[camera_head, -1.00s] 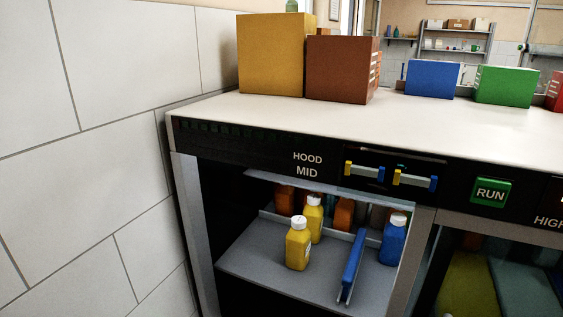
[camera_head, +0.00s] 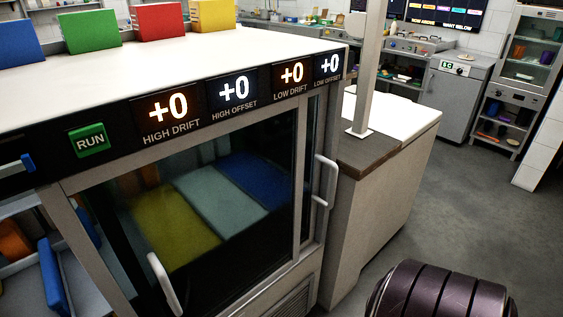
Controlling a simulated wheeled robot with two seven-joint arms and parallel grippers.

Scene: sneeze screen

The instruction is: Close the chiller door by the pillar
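A counter-height glass-fronted cabinet (camera_head: 120,160) fills the left and middle of the head view. Its wide glass door pane (camera_head: 210,200) shows yellow-green, pale and blue slabs inside, with a white handle (camera_head: 165,285) at lower left. At its right end is a narrow glass panel (camera_head: 310,165) with a white handle (camera_head: 325,180); I cannot tell whether it stands ajar. A slim pale post (camera_head: 370,70) rises from the counter beside it. Farther off, a tall cabinet (camera_head: 525,60) with stocked shelves stands near a white-tiled pillar (camera_head: 540,150). Neither gripper shows.
A dark ribbed part of mine (camera_head: 440,290) fills the lower right. A beige counter block (camera_head: 385,190) adjoins the cabinet. Grey floor (camera_head: 460,200) lies open to the right. Coloured boxes, including a red one (camera_head: 160,22), stand on the cabinet top.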

